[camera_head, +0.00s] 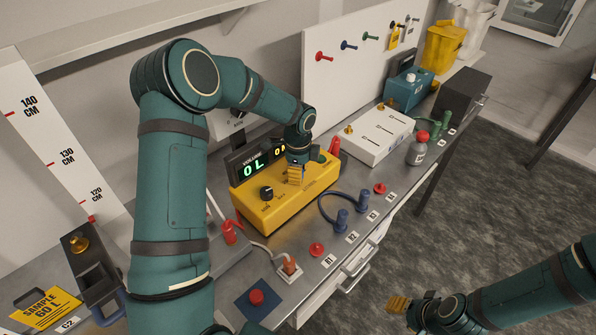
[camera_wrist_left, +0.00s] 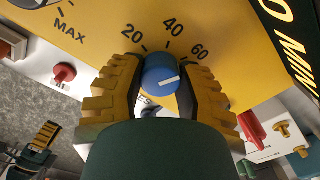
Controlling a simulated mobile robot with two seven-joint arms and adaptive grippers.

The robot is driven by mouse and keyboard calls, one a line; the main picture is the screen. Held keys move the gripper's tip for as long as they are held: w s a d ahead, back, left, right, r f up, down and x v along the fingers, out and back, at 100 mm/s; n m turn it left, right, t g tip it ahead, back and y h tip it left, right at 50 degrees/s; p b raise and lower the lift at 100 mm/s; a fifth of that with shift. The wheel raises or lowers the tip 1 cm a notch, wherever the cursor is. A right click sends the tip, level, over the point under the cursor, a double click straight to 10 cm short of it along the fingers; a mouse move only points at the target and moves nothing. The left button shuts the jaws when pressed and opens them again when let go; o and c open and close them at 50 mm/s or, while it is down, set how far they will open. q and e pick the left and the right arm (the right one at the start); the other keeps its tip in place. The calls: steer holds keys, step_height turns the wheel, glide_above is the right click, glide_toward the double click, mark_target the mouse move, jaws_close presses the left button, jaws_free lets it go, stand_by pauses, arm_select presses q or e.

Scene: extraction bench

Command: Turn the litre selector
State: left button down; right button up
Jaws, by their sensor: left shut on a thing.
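The yellow control box (camera_head: 262,215) stands on the bench; its display (camera_head: 252,168) reads 0 L under VOLUME. My left gripper (camera_head: 295,174) reaches down onto the box's right part and hides the knob there in the head view. In the left wrist view, the litre selector is a round blue knob (camera_wrist_left: 160,73) with a white pointer, beside marks 20, 40 and 60. The yellow ribbed fingers of my left gripper are shut on the knob from both sides. My right gripper (camera_head: 398,303) hangs away from the bench.
A black dial (camera_head: 266,191) sits on the box's left part. Blue plugs with a cable (camera_head: 341,216), a red knob (camera_head: 317,249) and a bottle (camera_head: 418,149) stand along the bench front. A white box (camera_head: 378,134) lies beyond the yellow box.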

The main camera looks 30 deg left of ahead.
arm_select(q)
steer(key=shift+d, duration=0.1)
steer(key=c, duration=0.6)
jaws_free()
steer(key=shift+o, duration=0.2)
step_height(320, 180, up, 12)
stand_by(0.3)
